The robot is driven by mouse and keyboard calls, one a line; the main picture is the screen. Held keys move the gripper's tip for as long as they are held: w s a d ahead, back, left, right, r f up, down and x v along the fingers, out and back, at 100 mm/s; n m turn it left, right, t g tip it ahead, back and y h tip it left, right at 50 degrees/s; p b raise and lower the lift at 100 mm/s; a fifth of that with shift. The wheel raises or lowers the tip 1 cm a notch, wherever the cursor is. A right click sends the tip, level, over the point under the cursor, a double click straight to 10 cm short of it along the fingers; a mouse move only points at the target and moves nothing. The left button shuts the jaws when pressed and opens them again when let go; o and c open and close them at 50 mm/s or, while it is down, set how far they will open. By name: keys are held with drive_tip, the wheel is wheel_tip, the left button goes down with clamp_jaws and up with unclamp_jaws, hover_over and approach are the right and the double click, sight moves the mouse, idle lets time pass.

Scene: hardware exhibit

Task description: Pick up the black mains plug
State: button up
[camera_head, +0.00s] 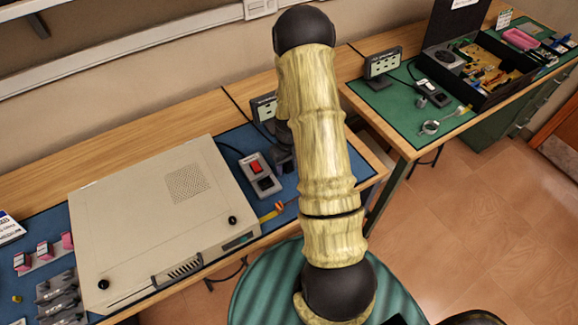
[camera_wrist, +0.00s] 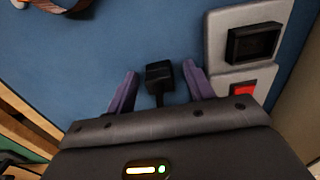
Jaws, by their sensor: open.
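The black mains plug (camera_wrist: 158,74) shows in the wrist view on the blue mat, with a dark part running from it towards my gripper's body. My gripper (camera_wrist: 160,70) is open, with one purple finger on each side of the plug. A strip of blue mat shows between the plug and each finger, so neither finger appears to touch it. I cannot tell how high the fingertips are above the mat. In the head view my arm covers this spot, and I cannot make out the plug.
A grey socket box with a red switch (camera_head: 256,166) stands close beside the right finger; its black socket (camera_wrist: 252,43) shows in the wrist view. A large beige case (camera_head: 140,215) lies to the left. A second bench with a green mat (camera_head: 392,104) is at right.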

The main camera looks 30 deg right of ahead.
sight(289, 163)
idle(0.3)
drive_tip(key=c, duration=0.9)
drive_tip(key=shift+o, duration=0.2)
drive_tip(key=shift+r, duration=0.1)
wheel_tip(289, 163, up, 10)
drive_tip(key=shift+f+b, duration=0.1)
drive_tip(key=shift+b, duration=0.45)
